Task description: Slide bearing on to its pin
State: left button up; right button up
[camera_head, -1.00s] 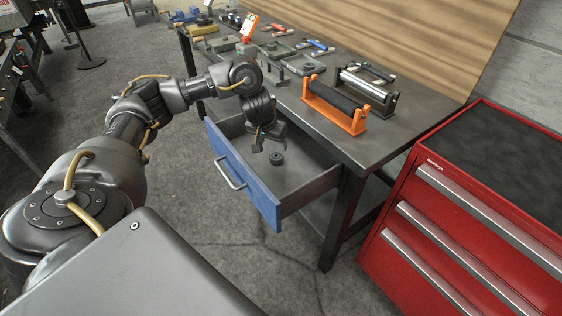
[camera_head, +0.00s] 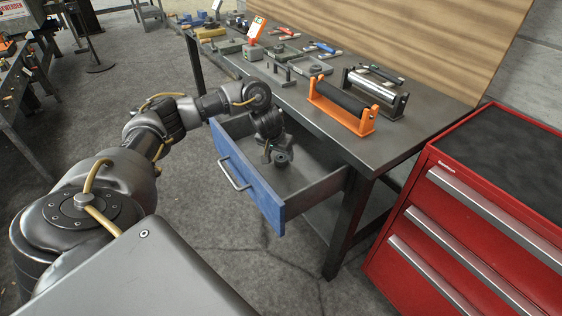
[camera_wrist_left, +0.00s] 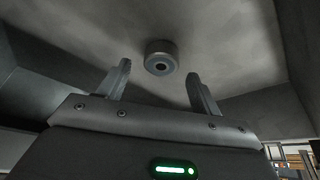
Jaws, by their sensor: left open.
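The bearing (camera_head: 282,158) is a small dark ring lying on the floor of the open blue-fronted drawer (camera_head: 246,182). In the left wrist view the bearing (camera_wrist_left: 161,54) is a short grey cylinder with a dark centre hole, just beyond the fingertips and between their lines. My left gripper (camera_head: 275,150) is inside the drawer, close beside the bearing. In the wrist view its fingers (camera_wrist_left: 159,70) are apart with nothing between them. Short dark upright posts (camera_head: 286,73) stand on the bench; I cannot tell whether one is the pin. My right gripper is not in view.
The workbench (camera_head: 412,137) is above and behind the drawer, with an orange-framed roller (camera_head: 342,105), a silver roller (camera_head: 375,94) and several fixtures. A red tool cabinet (camera_head: 470,215) stands at the right. The drawer walls surround the gripper. Grey floor is clear in front.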

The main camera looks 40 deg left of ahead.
aim_at(280, 156)
pick_arm(q)
jog(key=x, duration=0.3)
jog(key=shift+a+f, duration=0.1)
jog(key=shift+f, duration=0.1)
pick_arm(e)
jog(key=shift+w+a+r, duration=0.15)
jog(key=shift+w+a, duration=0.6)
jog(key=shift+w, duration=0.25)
pick_arm(q)
jog(key=shift+c, duration=0.3)
